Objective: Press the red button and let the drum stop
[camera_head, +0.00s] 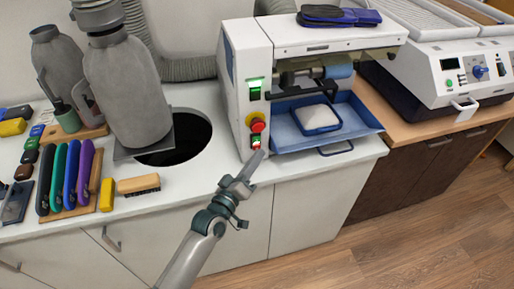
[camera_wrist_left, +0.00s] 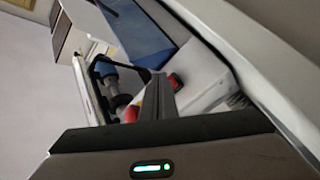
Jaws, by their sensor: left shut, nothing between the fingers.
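The white grinding machine (camera_head: 300,40) stands on the counter with a blue drum (camera_head: 339,72) under its top cover. Its front panel carries a lit green display (camera_head: 255,88), a red knob on a yellow base (camera_head: 256,123) and, below that, a small switch with red and green parts (camera_head: 256,142). My left gripper (camera_head: 261,154) is shut and empty, its tip just in front of this small switch. In the left wrist view the shut fingers (camera_wrist_left: 157,98) point toward a small red button (camera_wrist_left: 175,82); I cannot tell whether they touch. The red knob (camera_wrist_left: 132,113) is beside them.
A blue tray (camera_head: 365,115) with a small blue-rimmed container (camera_head: 317,118) juts out right of the panel. A round dark hole (camera_head: 180,140), a brush (camera_head: 138,185) and several coloured tools lie left. Another white machine (camera_head: 450,75) stands right.

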